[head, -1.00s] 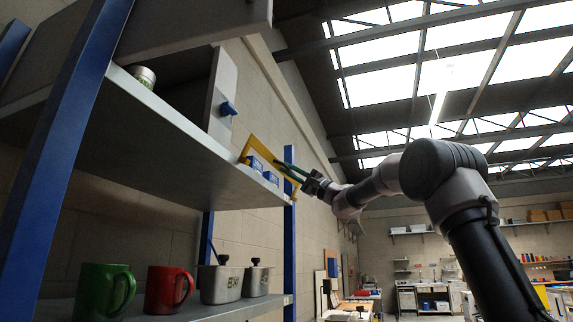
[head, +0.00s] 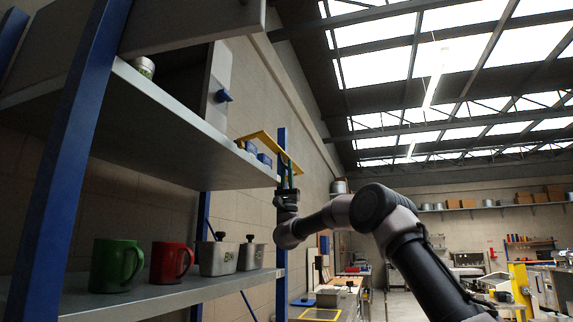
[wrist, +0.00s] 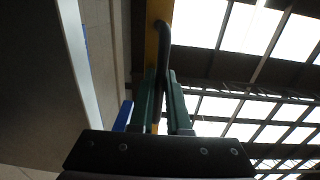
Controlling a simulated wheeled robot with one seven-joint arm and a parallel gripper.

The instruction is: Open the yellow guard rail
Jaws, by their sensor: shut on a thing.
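The yellow guard rail (head: 258,135) is at the far end of the upper shelf (head: 185,125). It is raised and juts out from the shelf edge, close to the blue post. In the wrist view the rail (wrist: 151,45) runs up from behind my fingers, with a dark curved handle (wrist: 163,35) on it. My gripper (head: 288,178) is below the rail's outer end, pointing up. Its green fingers (wrist: 161,85) are shut on the handle, one on each side. The exact contact is partly hidden in shadow.
Blue tins (head: 263,159) stand on the upper shelf behind the rail. A grey door with a blue handle (head: 222,96) is above. The lower shelf holds a green mug (head: 115,265), a red mug (head: 170,262) and metal pots (head: 217,258). A blue post (head: 282,220) stands close to my gripper.

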